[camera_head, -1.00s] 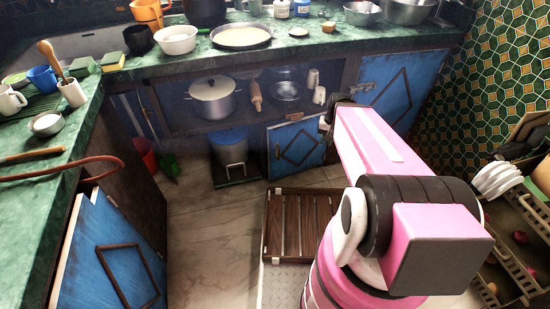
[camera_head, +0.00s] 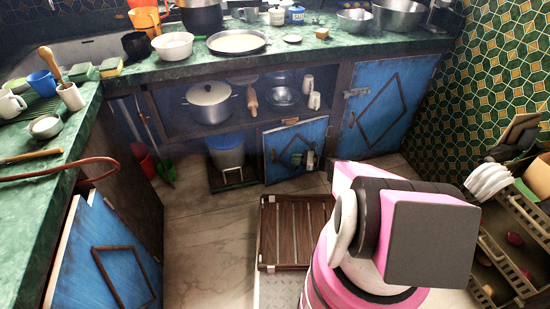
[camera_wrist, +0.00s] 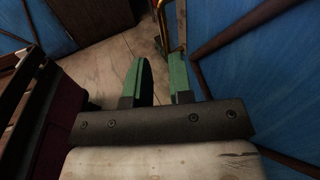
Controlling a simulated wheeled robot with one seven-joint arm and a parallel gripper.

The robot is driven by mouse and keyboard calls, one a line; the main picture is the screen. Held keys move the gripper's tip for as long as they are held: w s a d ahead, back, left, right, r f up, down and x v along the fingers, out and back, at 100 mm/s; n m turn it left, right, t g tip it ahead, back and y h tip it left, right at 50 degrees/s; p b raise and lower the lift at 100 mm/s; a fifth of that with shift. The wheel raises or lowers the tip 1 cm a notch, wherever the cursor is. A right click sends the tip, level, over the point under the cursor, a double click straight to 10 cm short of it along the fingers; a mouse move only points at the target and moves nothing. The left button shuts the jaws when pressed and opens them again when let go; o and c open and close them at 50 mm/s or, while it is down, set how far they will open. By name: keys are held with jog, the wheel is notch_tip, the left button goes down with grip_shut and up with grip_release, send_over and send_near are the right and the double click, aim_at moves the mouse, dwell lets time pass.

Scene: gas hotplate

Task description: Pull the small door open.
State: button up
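The small door (camera_head: 283,140) is a low blue panel with a dark diamond frame, under the open shelf. It looks flush with the cabinet front. My gripper (camera_head: 311,160) is in front of its right part, with the arm reaching in from the lower right. In the wrist view, the green fingers of my gripper (camera_wrist: 161,58) are apart with nothing seen between them. A blue panel with dark bars (camera_wrist: 250,60) fills the right side there. A thin brass-coloured piece (camera_wrist: 181,22) shows just beyond the fingertips; I cannot tell whether they touch it.
A taller blue door (camera_head: 390,105) with a metal latch is to the right.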

jog(key=a, duration=0.3)
jog(key=w+a, duration=0.1)
jog(key=a, duration=0.3)
jog(key=w+a, duration=0.1)
jog(key=a, duration=0.2)
jog(key=shift+a+f, duration=0.1)
jog(key=shift+a, duration=0.15)
grip_shut()
